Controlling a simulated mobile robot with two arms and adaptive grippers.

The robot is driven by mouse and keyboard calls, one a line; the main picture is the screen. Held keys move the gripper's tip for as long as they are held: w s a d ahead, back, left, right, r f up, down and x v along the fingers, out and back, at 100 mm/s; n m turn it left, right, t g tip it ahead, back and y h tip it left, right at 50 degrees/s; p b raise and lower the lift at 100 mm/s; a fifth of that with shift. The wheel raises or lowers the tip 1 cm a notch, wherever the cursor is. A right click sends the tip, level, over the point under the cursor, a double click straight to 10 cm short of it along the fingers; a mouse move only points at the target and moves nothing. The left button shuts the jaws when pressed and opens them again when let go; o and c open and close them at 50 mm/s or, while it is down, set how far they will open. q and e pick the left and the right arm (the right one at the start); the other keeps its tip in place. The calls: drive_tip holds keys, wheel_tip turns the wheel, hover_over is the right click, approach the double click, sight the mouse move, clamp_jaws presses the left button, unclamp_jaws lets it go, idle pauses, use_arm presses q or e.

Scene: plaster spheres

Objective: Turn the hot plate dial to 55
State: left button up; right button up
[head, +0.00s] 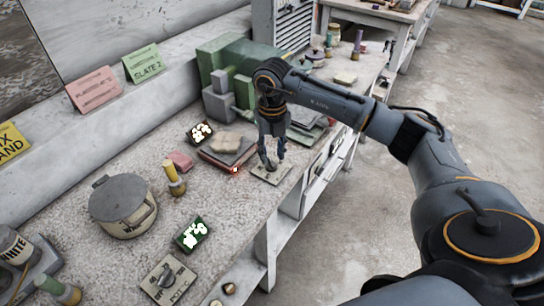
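My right gripper (271,160) points down over a small beige dial panel (258,173) near the table's front edge. Its two fingers are a little apart, at or just above the middle of the panel. They hide the knob there, so I cannot tell whether they touch or grip it. Behind this panel is a dark flat plate (218,154) with a reddish side and a small glowing spot, and a tan lump on it. A small lit display (200,132) stands behind the plate; its digits are too blurred to read. My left gripper is not in view.
A second dial panel (168,281) with a dark knob lies at the near edge, with a green-framed lit display (191,233) behind it. A lidded pot (123,206) and a yellow-handled tool (174,179) stand on the left.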

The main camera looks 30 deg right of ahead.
sight(272, 163)
wheel_tip(272, 163, up, 10)
drive_tip(key=shift+f, duration=0.15)
drive_tip(key=shift+s+f, duration=0.1)
idle(0.6)
